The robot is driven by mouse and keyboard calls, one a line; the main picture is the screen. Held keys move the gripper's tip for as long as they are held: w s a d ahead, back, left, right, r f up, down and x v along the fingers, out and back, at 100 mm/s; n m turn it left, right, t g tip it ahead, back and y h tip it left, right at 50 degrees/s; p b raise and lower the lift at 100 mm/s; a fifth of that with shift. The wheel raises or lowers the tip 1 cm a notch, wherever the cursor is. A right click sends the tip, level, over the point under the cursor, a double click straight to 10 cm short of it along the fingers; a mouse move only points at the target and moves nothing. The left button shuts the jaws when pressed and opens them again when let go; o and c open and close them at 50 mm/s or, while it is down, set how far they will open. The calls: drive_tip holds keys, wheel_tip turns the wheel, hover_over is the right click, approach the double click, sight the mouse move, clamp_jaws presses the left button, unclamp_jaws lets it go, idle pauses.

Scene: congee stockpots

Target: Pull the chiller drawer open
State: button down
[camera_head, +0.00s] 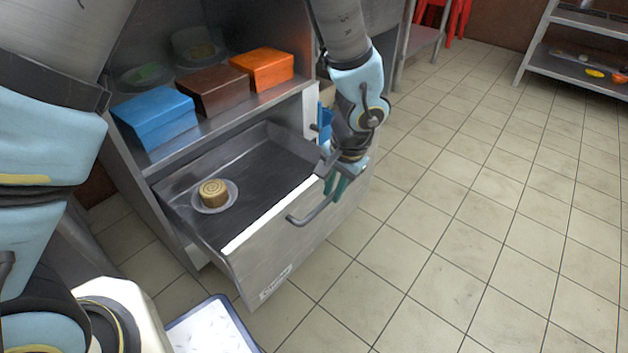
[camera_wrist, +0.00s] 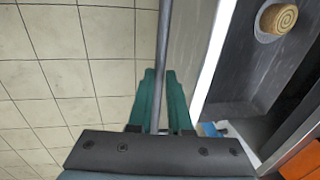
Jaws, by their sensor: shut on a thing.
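The chiller drawer (camera_head: 262,256) is a grey metal drawer, pulled well out of its cabinet in the head view. Its inside shows a dark floor with a round, spiral-topped tan item (camera_head: 213,192) on a small plate. The drawer handle (camera_head: 312,214) is a grey bar across the front. My gripper (camera_head: 338,186) is at the handle's far end, fingers pointing down. In the wrist view its teal fingers (camera_wrist: 158,100) are shut on the handle bar (camera_wrist: 164,50), which runs between them. The drawer's pale top edge (camera_wrist: 212,62) lies just right of the fingers.
Blue (camera_head: 155,117), brown (camera_head: 213,90) and orange (camera_head: 262,69) boxes stand on the shelf above the drawer. A blue-rimmed tray (camera_head: 213,327) is low at the front. Tiled floor (camera_head: 470,200) to the right is clear up to a metal rack (camera_head: 580,70).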

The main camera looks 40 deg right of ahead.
drive_tip(key=shift+s+d, duration=0.2)
drive_tip(key=shift+s, duration=0.8)
drive_tip(key=c, duration=0.8)
unclamp_jaws()
drive_tip(key=shift+c, duration=0.2)
wheel_tip(320, 180, up, 11)
drive_tip(key=s+p, duration=0.2)
drive_tip(key=p, duration=0.1)
drive_tip(key=shift+d+f, duration=0.2)
drive_tip(key=shift+w, duration=0.1)
